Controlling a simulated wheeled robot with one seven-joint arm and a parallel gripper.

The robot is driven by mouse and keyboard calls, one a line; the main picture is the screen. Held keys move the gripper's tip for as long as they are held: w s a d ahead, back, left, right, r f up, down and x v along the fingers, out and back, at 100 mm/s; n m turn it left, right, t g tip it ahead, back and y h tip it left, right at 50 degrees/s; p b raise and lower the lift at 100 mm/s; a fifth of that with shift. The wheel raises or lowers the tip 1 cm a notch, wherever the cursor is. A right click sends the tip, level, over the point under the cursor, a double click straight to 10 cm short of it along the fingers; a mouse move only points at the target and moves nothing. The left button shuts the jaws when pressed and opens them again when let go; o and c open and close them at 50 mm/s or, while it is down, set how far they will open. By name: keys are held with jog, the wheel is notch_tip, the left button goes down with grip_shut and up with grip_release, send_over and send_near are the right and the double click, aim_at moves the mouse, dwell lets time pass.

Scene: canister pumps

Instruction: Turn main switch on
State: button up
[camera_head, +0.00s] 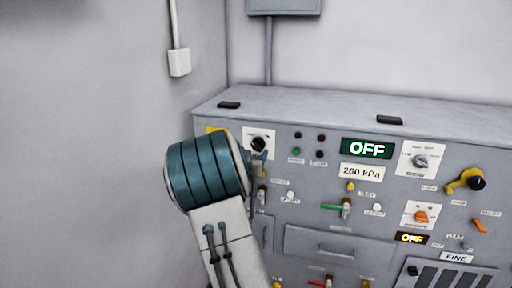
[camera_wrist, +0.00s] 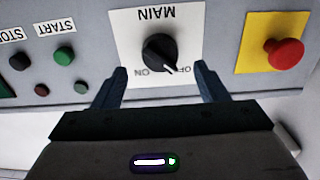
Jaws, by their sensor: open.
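The main switch is a round black knob (camera_wrist: 160,54) on a white plate marked MAIN, ON and OFF, upside down in the wrist view. Its white pointer line is toward the OFF label. In the head view the knob (camera_head: 258,144) shows at the panel's upper left, partly beside my gripper. My gripper (camera_wrist: 160,88) is open, with its two blue fingers apart, one toward each side of the knob's lower part in the wrist view. The fingers appear short of the knob; I cannot tell the exact gap. In the head view my gripper (camera_head: 259,158) is mostly hidden behind my wrist.
A red push button (camera_wrist: 285,53) on a yellow plate sits to the right in the wrist view. A green START button (camera_wrist: 64,56) and STOP button (camera_wrist: 20,61) are to the left. The grey console (camera_head: 330,244) carries a display (camera_head: 367,148) reading OFF and a yellow-armed crank (camera_head: 466,181).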

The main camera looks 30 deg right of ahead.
aim_at(256, 147)
jog(key=shift+p+x, duration=0.3)
jog(key=shift+x, duration=1.95)
jog(key=c, duration=1)
